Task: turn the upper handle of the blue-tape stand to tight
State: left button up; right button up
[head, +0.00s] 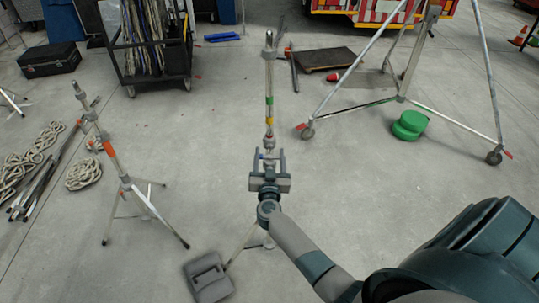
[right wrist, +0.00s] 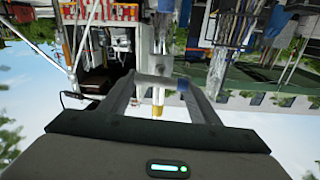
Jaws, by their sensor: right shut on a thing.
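A metal stand (head: 269,85) rises upright in the middle of the head view, with green and yellow bands on its tube. My right gripper (head: 268,156) is at this stand, below the bands, its two fingers on either side of a small fitting. In the right wrist view the gripper (right wrist: 172,92) is shut on a grey handle (right wrist: 155,79) with a blue patch (right wrist: 182,86) at one end. A yellow band (right wrist: 158,97) shows just beyond it. How far the handle is turned cannot be told. My left gripper is not in view.
A second stand (head: 109,150) with orange tape stands left. A grey sandbag (head: 209,278) lies by the middle stand's feet. A wheeled tripod (head: 400,98), green discs (head: 410,124), a low dolly (head: 324,58) and a cable cart (head: 150,45) stand around. Coiled rope (head: 84,171) lies far left.

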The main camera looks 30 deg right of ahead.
jog(key=m+p, duration=0.1)
jog(key=m, duration=0.2)
jog(key=shift+m, duration=0.3)
jog(key=m, duration=0.3)
jog(key=shift+s+d+f+m+p, duration=0.1)
jog(key=shift+d+f+m+p, duration=0.05)
jog(key=shift+m+p, duration=0.25)
jog(key=m, duration=0.3)
jog(key=shift+f+m+b, duration=0.1)
jog(key=shift+m+b, duration=0.2)
jog(key=m+b, duration=0.1)
jog(key=m, duration=0.3)
jog(key=shift+s+d+f, duration=0.1)
jog(key=o, duration=1)
jog(key=shift+o, duration=0.2)
